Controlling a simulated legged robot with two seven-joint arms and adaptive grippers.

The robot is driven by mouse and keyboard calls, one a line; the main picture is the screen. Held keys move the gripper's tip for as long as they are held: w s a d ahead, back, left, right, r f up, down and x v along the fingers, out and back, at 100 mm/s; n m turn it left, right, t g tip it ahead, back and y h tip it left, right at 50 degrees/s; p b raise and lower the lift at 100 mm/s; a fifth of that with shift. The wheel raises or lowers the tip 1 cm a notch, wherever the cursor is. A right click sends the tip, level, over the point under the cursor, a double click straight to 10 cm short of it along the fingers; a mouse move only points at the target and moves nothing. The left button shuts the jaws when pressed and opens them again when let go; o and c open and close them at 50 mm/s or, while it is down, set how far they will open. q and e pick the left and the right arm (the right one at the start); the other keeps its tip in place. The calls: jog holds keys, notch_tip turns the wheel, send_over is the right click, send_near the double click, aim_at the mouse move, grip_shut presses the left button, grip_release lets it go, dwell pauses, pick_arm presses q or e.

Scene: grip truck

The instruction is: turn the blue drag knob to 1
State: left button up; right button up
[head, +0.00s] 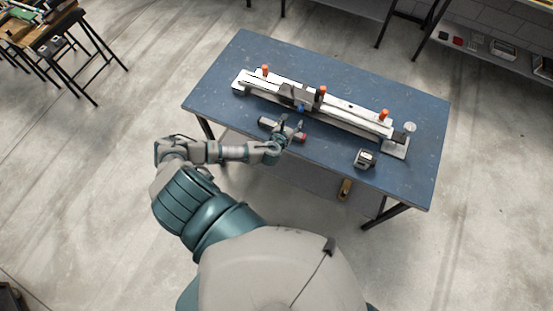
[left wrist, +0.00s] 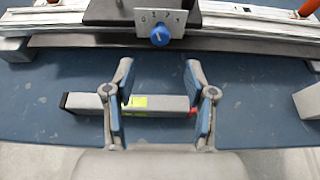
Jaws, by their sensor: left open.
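The blue drag knob (left wrist: 160,36) sits on a pale plate (left wrist: 181,17) with printed numbers, on the front of the dark carriage (left wrist: 102,10). I cannot clearly read which number it points at. In the head view the knob (head: 301,107) is a small blue spot at the middle of the long rail. My left gripper (left wrist: 164,78) is open and empty, its two fingers apart, short of the knob and roughly in line with it. It also shows in the head view (head: 292,127), over the table's front part. My right gripper is not in view.
The white rail device (head: 350,113) with orange knobs lies along the blue table (head: 225,82). A grey bar (left wrist: 160,105) with a red end lies under my left gripper. A small grey box (head: 365,159) stands at the front right.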

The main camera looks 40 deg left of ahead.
pick_arm(q)
jog(key=f+v, duration=0.1)
jog(key=v, duration=0.7)
jog(key=s+d+f+n+g+b, duration=0.1)
jog(key=s+f+n+g+b, duration=0.1)
jog(key=f+n, duration=0.4)
jog(key=s+d+f+n+g+b, duration=0.1)
jog(key=s+f+n+b, duration=0.3)
jog(key=f, duration=0.9)
jog(key=s+d+f+n+g+b, duration=0.1)
jog(key=s+f+n+g+b, duration=0.2)
jog(key=f+n, duration=0.5)
jog(key=shift+d+f+n+g+h+b, duration=0.35)
jog(key=shift+f+b, duration=0.2)
jog(key=shift+f, duration=0.75)
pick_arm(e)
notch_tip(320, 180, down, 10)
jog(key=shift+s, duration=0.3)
pick_arm(q)
jog(key=shift+a+f, duration=0.1)
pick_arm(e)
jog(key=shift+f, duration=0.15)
